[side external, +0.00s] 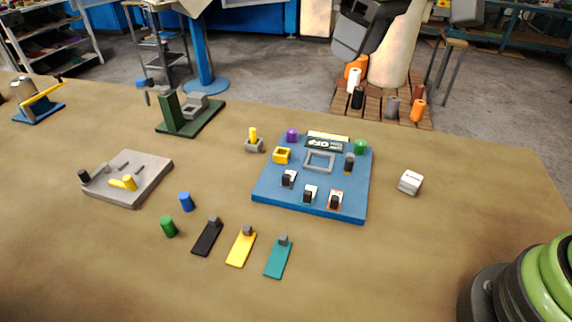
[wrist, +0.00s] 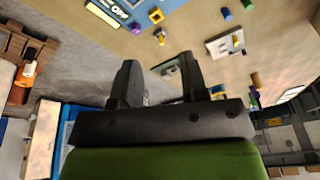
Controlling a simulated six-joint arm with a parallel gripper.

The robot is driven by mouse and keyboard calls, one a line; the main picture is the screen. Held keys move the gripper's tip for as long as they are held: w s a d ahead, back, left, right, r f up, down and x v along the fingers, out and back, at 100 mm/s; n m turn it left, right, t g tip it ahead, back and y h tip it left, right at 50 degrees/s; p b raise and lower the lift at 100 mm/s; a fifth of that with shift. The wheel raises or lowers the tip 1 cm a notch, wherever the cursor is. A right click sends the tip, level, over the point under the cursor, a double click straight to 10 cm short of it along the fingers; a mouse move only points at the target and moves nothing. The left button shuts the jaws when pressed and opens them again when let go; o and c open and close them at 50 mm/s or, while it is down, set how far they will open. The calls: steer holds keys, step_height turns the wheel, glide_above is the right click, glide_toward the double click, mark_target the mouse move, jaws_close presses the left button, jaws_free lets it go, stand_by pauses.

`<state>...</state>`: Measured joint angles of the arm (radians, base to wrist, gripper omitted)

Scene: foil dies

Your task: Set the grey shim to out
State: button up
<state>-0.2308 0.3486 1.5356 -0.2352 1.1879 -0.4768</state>
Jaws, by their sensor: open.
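I cannot tell for certain which piece is the grey shim. A grey block (side external: 195,105) sits on a dark green stand (side external: 172,116) at the back left. A grey square frame (side external: 319,161) lies on the blue board (side external: 265,200), among small rocker-like pieces and a dark lettered plate (side external: 325,142). A grey slotted slab (side external: 145,165) stands at the left with a yellow peg (side external: 128,183) on it. My gripper (wrist: 157,68) is open and empty, raised high above the far side of the table. Its fingertips are not clear in the side view.
Black (side external: 207,238), yellow (side external: 240,247) and teal (side external: 278,259) strips with grey knobs lie at the front. Blue (side external: 186,202) and green (side external: 168,227) cylinders stand nearby. A white block (side external: 410,182) is right of the board. Bare table lies around them.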

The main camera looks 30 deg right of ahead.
steer(key=w+a+f+n+g, duration=0.1)
steer(key=w+a+f+n, duration=0.1)
steer(key=w+a+f, duration=0.3)
steer(key=n+g+h, duration=0.2)
steer(key=n, duration=0.1)
glide_above(286, 175)
step_height(286, 175, down, 12)
steer(key=shift+r, duration=0.15)
step_height(286, 175, down, 9)
steer(key=shift+f, duration=0.1)
jaws_close()
